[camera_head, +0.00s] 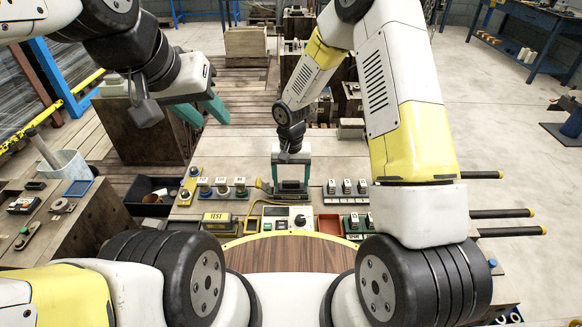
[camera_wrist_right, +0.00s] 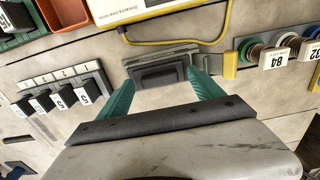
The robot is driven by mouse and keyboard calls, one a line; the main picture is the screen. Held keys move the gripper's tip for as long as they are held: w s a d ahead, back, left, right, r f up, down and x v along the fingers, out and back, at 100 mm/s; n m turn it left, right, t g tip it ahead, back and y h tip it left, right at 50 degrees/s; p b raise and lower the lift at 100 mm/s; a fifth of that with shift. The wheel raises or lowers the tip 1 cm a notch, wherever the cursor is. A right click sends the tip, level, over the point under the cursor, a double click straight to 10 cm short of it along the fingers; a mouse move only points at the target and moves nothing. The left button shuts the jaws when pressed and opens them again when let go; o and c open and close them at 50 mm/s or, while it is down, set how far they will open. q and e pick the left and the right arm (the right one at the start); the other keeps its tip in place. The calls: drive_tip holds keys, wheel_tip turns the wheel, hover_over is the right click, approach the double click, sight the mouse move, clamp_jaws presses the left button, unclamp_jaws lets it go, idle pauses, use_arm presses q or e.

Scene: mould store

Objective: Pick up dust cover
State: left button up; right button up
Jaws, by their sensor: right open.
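The dust cover appears to be the dark grey, flat rectangular piece with a raised bar (camera_wrist_right: 160,73), lying on the bench; it also shows in the head view (camera_head: 291,188). My right gripper (camera_head: 291,178) is over it, pointing down. In the right wrist view, its teal fingers (camera_wrist_right: 162,82) are apart, with one near each end of the dark piece. Whether they touch it cannot be told. My left gripper (camera_head: 203,111) is at the upper left of the head view, fingers apart and empty, away from the dark piece.
Labelled knobs (camera_head: 222,188) stand left of the dark piece, and a row of black labelled blocks (camera_head: 347,187) stands to its right. A yellow cable (camera_wrist_right: 180,42) runs close to it, leading to a yellow-edged device (camera_head: 287,218). A black bin (camera_head: 152,195) is at the left.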

drive_tip(key=shift+c, duration=0.5)
drive_tip(key=c, duration=1.4)
drive_tip(key=shift+r, duration=0.15)
